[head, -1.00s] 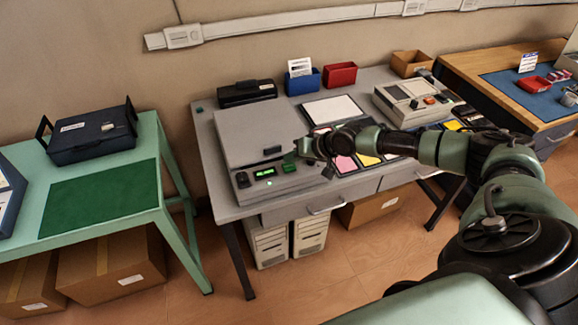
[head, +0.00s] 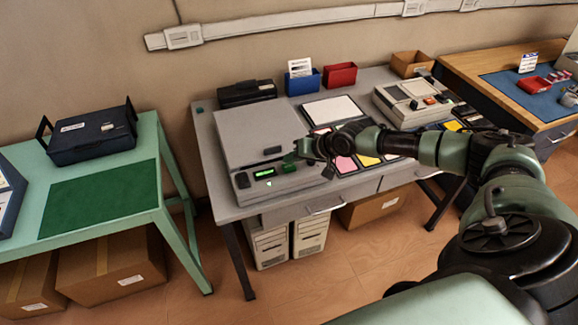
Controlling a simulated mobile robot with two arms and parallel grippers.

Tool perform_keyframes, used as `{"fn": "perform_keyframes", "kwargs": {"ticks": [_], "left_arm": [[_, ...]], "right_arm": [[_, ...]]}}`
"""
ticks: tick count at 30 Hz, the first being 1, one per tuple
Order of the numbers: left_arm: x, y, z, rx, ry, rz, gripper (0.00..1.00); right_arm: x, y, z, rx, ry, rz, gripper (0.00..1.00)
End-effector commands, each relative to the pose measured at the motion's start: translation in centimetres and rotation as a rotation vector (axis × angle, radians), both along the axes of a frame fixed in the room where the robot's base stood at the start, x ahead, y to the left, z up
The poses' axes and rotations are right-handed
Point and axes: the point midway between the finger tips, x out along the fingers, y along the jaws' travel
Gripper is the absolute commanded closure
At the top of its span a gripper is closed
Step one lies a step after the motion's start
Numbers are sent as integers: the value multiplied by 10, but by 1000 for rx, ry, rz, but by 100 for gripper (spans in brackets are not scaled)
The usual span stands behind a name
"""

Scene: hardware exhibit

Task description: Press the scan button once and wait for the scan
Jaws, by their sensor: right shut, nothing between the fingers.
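A grey flatbed scanner (head: 244,138) with its lid down sits on the left part of the grey desk. Its front panel carries a small lit green display (head: 265,172), a dark button (head: 243,180) at the left end and a green key (head: 289,167) toward the right. My right gripper (head: 299,150) is shut and empty. Its tips are at the right front of the scanner, just over the green key and partly covering it. I cannot tell whether they touch it. My left gripper is not in view.
The grey desk (head: 203,128) also holds a black device (head: 247,92), a blue bin (head: 302,83), a red bin (head: 341,74), colored cards and another grey machine (head: 411,100). A green table (head: 150,140) with a dark case (head: 92,137) stands left, with a floor gap between.

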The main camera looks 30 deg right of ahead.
Motion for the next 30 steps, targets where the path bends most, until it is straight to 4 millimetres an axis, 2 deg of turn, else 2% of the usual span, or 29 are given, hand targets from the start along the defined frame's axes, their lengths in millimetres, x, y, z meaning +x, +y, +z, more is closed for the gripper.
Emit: {"fn": "perform_keyframes", "kwargs": {"ticks": [30], "left_arm": [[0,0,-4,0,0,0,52]], "right_arm": [[0,0,-8,-1,0,1,100]]}}
